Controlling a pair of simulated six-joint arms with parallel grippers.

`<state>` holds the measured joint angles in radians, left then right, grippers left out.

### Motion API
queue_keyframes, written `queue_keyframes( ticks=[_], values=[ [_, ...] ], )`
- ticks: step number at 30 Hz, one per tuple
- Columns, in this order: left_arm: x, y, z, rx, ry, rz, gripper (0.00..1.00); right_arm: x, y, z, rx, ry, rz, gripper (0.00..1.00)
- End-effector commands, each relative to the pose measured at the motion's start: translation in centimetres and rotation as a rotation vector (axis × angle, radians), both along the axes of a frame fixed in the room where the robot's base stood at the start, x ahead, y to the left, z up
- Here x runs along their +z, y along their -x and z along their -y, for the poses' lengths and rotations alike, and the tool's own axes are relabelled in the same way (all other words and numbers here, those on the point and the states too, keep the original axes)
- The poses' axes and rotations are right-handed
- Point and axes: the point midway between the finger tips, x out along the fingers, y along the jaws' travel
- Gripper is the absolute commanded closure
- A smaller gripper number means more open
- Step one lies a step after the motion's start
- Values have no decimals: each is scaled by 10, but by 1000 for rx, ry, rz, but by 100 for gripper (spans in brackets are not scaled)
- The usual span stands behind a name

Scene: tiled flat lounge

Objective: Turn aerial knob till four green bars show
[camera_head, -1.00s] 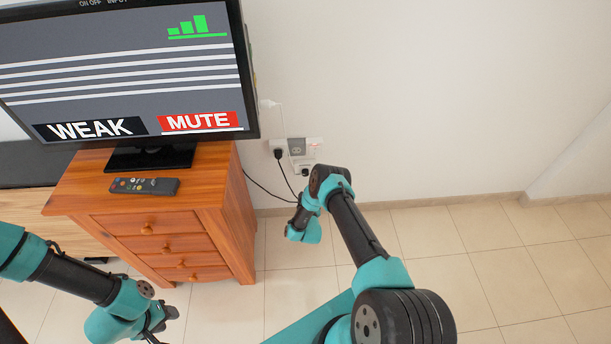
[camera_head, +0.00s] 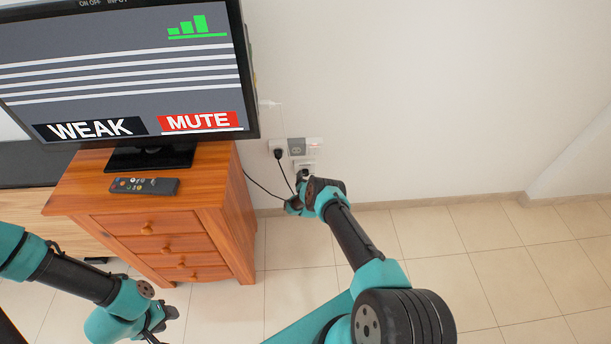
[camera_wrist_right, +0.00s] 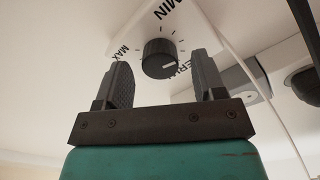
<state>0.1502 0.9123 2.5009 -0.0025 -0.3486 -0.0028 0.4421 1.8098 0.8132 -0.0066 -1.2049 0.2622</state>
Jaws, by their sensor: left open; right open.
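The television (camera_head: 120,85) shows three green bars (camera_head: 190,26) at the top right, several pale lines, "WEAK" and a red "MUTE" label. In the right wrist view, the black aerial knob (camera_wrist_right: 158,52) sits on a white plate marked MIN and MAX; its pale pointer mark faces right. My right gripper (camera_wrist_right: 160,60) is open, one finger on each side of the knob with gaps showing; contact cannot be seen. In the head view, my right gripper (camera_head: 303,177) is at the wall plate and hides the knob. My left gripper (camera_head: 167,322) is open and empty, low at the left.
A wooden drawer cabinet (camera_head: 215,190) carries the television and a remote (camera_head: 144,186). A wall socket (camera_head: 278,145) with a black plug and hanging cables is close beside my right gripper. The tiled floor (camera_head: 480,260) at the right is clear.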

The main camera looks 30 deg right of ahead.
Motion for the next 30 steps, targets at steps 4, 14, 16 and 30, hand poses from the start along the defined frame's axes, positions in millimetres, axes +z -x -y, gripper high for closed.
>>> queue_keyframes(
  ticks=[4,14,16,30],
  values=[
    [0,0,0,0,0,0,57,0,-9,5,0,1,2,37],
    [0,0,0,0,0,0,57,0,-15,8,0,0,0,37],
    [0,0,0,0,0,0,57,0,-15,8,0,0,0,37],
    [0,0,0,0,0,0,57,1,-15,8,0,0,0,74]
  ],
)
